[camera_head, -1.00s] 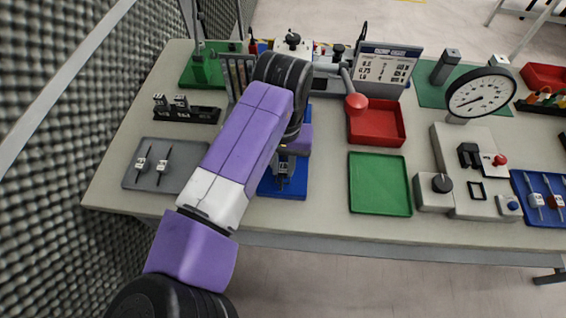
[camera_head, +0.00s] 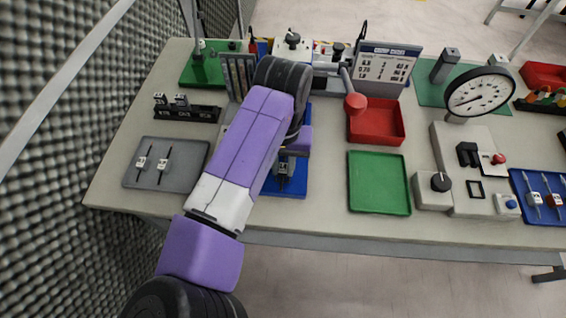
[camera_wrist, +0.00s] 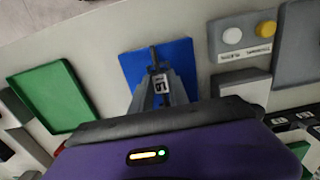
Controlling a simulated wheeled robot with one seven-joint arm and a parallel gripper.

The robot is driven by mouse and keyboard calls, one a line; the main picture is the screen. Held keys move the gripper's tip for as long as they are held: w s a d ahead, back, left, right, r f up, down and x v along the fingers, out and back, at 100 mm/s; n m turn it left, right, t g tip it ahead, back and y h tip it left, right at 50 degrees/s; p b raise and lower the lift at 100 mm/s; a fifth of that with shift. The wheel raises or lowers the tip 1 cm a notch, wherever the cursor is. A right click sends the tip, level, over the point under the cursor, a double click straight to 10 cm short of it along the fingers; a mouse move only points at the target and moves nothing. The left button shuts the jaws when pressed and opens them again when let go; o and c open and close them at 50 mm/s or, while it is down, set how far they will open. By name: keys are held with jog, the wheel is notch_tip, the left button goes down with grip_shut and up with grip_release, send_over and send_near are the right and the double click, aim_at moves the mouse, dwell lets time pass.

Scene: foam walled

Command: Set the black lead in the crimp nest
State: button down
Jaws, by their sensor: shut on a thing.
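My gripper (camera_wrist: 158,92) is shut on a black lead (camera_wrist: 154,58), which carries a white printed tag (camera_wrist: 161,84) between the fingers. The lead's dark end points away from the palm, over a blue mat (camera_wrist: 183,58). In the head view my gripper (camera_head: 284,168) shows low over the front of the blue mat (camera_head: 287,191), partly behind my arm. Whether the lead touches the mat cannot be told. I cannot make out the crimp nest; my arm covers much of the area around the press with the red-ball lever (camera_head: 356,104).
A grey tray (camera_head: 190,179) with two tagged leads lies left. A green tray (camera_head: 379,183) and a red tray (camera_head: 377,122) lie right of the blue mat. A dial gauge (camera_head: 480,93) and a grey tester (camera_head: 470,170) stand further right. A black rack (camera_head: 187,112) stands left.

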jog(key=shift+f, duration=0.2)
jog(key=c, duration=1.2)
grip_release()
jog(key=shift+w+r+b, duration=0.1)
jog(key=shift+r+b, duration=0.35)
jog(key=shift+r, duration=3.45)
